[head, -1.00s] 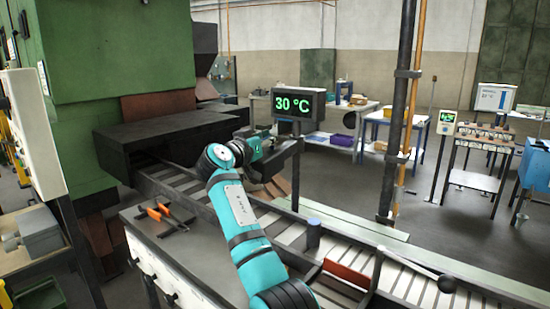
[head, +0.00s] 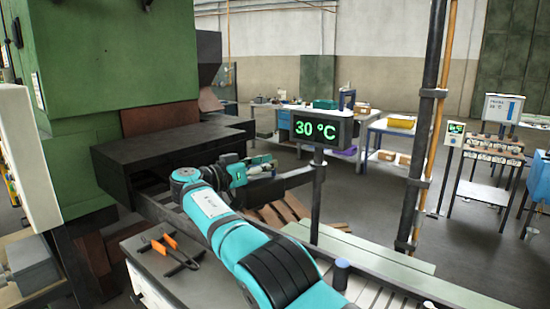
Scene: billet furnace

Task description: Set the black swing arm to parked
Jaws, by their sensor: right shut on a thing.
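The black swing arm (head: 284,183) is a dark bar running left from the dark post (head: 318,188) under the 30 °C display. My right gripper (head: 260,167) is shut at the bar's left part, beside the front of the black furnace hood. The jaws are small in the head view, and the exact contact is partly hidden by the gripper itself. My right arm crosses the middle of the view from the lower right. My left gripper is not in view.
The green furnace (head: 120,60) with its black hood (head: 165,155) stands at left. Orange-handled tongs (head: 168,248) lie on a dark-topped cabinet in front. A roller conveyor (head: 375,295) runs to the lower right. A tall dark pole (head: 424,130) stands right of the display (head: 320,128).

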